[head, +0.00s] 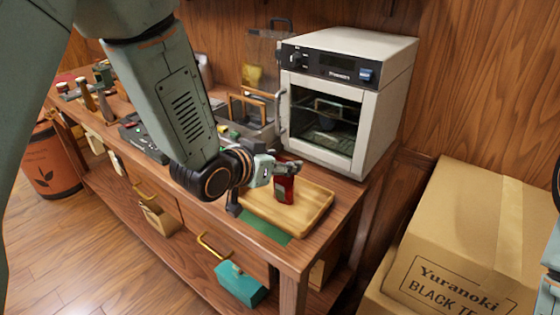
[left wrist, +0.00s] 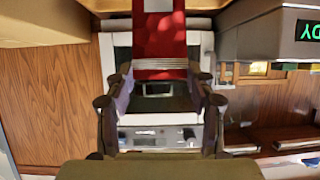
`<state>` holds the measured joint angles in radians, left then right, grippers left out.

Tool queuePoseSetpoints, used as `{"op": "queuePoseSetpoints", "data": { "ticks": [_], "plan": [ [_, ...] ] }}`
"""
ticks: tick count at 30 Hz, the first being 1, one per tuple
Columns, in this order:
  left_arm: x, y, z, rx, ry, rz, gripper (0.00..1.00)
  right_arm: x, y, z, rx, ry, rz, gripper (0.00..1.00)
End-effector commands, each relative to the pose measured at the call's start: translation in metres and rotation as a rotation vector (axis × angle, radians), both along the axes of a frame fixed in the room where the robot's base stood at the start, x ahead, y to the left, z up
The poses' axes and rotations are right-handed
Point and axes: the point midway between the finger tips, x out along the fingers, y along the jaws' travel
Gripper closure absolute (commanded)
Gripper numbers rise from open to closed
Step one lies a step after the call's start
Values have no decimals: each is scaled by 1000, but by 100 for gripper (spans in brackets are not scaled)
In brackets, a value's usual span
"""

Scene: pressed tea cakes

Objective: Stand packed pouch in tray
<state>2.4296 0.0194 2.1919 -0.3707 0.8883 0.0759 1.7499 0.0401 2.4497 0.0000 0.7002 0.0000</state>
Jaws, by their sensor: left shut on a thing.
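The red pouch (head: 284,188) stands upright over the left part of the wooden tray (head: 318,212). I cannot tell whether its bottom touches the tray. My left gripper (head: 280,168) is shut on the pouch and hides part of it. In the left wrist view the pouch (left wrist: 158,42) shows red with a pale band, between the two fingers of my left gripper (left wrist: 160,75). The tray looks otherwise empty. My right gripper is not in view.
A white oven (head: 345,95) with a glass door stands behind the tray. A green mat (head: 265,233) lies at the counter's front edge. A teal box (head: 238,284) sits below. Cardboard boxes (head: 465,235) stand at the right. Racks and tools crowd the counter's left.

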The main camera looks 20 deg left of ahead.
Motion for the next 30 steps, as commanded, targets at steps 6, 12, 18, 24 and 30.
{"op": "queuePoseSetpoints", "data": {
  "ticks": [6, 12, 18, 24, 30],
  "plan": [
    [0, 0, -4, -1, 0, 0, 39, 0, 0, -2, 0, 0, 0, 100],
    [0, 0, -4, -1, 0, 0, 22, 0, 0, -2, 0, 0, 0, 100],
    [0, 0, -4, -1, 0, 0, 22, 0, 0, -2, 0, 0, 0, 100],
    [0, 0, 2, -1, 0, 0, 22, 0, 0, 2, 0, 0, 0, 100],
    [-28, 9, 16, -5, 1, 3, 22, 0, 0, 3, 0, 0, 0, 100]
  ]
}}
